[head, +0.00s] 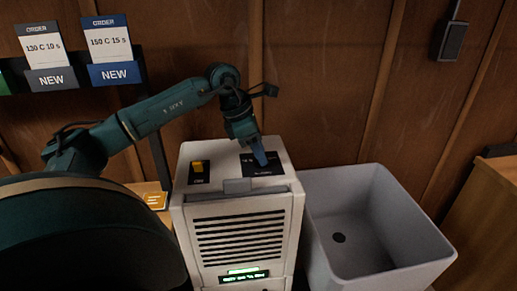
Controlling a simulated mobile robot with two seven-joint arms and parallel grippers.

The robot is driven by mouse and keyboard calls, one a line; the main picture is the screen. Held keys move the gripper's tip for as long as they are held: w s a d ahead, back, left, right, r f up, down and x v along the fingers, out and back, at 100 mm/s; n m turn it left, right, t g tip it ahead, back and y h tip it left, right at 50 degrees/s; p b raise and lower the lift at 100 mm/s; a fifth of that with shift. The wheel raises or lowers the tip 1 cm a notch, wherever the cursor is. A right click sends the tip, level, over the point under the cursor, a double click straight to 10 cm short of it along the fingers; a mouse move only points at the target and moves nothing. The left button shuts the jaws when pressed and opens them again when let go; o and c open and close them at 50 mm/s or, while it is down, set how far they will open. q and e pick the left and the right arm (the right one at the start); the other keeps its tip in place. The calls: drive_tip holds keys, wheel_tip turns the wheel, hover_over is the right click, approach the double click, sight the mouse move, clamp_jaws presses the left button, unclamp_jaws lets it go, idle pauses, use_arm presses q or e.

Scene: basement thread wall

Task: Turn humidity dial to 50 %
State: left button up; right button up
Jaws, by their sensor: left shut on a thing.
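A white humidifier-like unit (240,208) with a slatted front stands at the centre of the head view. Its top carries a yellow switch (198,165) on a black plate at the left and a dark dial panel (273,170) at the right. My left gripper (262,161) points down onto this panel and is shut on the humidity dial. The dial itself and its pointer are hidden by the fingers. A green-lit display (243,274) is low on the front; its text is too small to read. My right gripper is not in view.
A large grey open bin (375,255) stands right beside the unit. Order cards (110,42) hang on a rack at upper left. An orange card (155,200) lies left of the unit. A wooden cabinet (490,215) is at far right, and a wood-panelled wall (325,85) is close behind.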

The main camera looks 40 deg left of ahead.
use_arm(q)
drive_tip(key=o, duration=1)
drive_tip(key=shift+s+a+r, duration=0.1)
drive_tip(key=shift+a+r, duration=0.1)
drive_tip(key=shift+r, duration=0.35)
drive_tip(key=v, duration=1.2)
